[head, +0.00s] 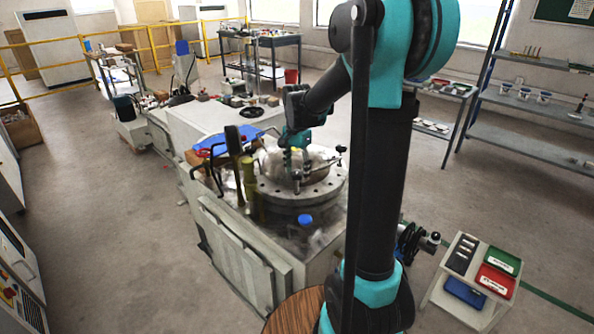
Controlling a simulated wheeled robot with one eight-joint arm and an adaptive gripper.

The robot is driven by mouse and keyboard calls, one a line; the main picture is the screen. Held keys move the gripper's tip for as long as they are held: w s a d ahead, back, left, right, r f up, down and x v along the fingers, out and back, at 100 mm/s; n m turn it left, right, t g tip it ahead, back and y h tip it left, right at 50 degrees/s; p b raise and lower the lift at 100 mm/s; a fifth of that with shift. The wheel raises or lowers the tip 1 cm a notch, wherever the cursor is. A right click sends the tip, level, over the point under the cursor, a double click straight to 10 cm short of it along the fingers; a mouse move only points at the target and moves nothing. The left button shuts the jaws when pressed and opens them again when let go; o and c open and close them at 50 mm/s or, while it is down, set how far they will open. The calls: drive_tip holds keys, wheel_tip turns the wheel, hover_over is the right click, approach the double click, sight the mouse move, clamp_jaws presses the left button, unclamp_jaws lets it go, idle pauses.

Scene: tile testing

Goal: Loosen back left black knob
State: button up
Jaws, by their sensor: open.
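A round metal plate with holes (325,193) sits on the machine, with a pale, shiny workpiece (318,163) on it. My gripper (292,160) is over the left part of this workpiece, reaching in from the upper right. It is small in the picture, and whether its fingers touch anything cannot be told. A small dark knob (341,149) shows at the right of the workpiece, and another dark knob-like part (297,175) shows at its front. The back left black knob cannot be made out; my gripper and wrist cover that area.
A blue cap (305,220) stands on the machine's front. A small cart with coloured trays (480,272) is at the lower right. The floor at left is clear.

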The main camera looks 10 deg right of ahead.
drive_tip(key=c, duration=1.2)
drive_tip(key=shift+n, duration=0.3)
drive_tip(key=n, duration=0.3)
drive_tip(key=shift+n, duration=0.3)
drive_tip(key=n, duration=0.4)
drive_tip(key=shift+n, duration=0.3)
drive_tip(key=n, duration=0.4)
drive_tip(key=shift+n, duration=2.5)
